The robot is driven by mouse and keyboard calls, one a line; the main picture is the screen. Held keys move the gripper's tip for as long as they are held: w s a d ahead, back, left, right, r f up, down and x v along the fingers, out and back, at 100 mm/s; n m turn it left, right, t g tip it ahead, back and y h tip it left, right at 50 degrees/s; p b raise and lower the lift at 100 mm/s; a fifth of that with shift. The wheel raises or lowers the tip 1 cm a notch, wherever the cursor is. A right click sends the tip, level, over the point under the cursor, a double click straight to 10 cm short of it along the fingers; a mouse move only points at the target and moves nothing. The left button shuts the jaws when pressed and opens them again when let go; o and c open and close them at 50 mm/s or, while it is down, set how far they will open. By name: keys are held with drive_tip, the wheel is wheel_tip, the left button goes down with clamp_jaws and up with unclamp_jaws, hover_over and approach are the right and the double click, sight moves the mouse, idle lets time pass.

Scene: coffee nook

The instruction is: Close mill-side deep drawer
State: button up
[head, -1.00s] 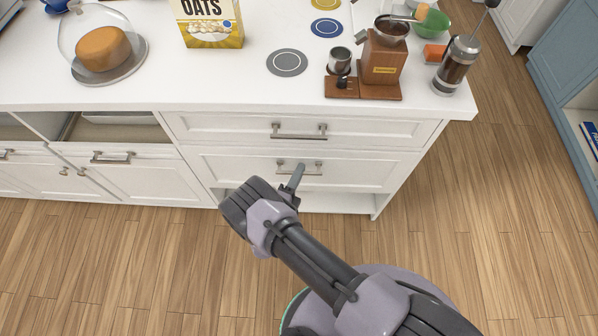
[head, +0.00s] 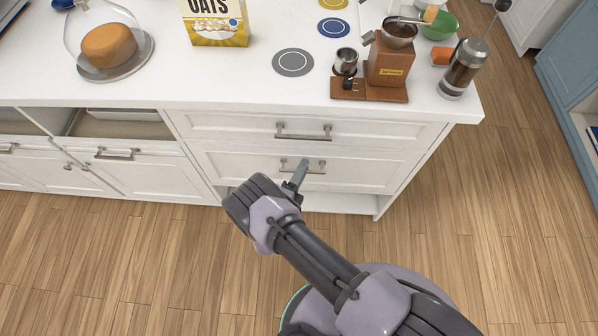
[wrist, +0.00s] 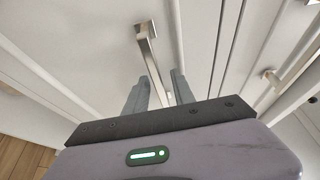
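The deep drawer (head: 235,169) is the lower of two white drawers beneath the coffee mill (head: 391,62). Its front looks flush or nearly so; I cannot tell whether a small gap remains. Its metal bar handle (head: 316,167) is at the middle of the front. My gripper (head: 302,168) is at this handle, covering part of it. In the wrist view, the fingers of my gripper (wrist: 160,82) are apart, with the handle bar (wrist: 150,52) running toward the space between them. Contact with the bar is unclear.
The upper drawer (head: 225,126) has its own handle (head: 304,132). An open left compartment (head: 118,128) shows above a cabinet door. On the counter (head: 260,88) stand an oats box (head: 218,30), a glass-domed cake (head: 109,46) and a French press (head: 463,70). Floor at right is clear.

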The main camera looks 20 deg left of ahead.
drive_tip(key=s+a+p, duration=0.2)
drive_tip(key=s+p, duration=0.2)
drive_tip(key=s, duration=1.3)
drive_tip(key=shift+a, duration=0.35)
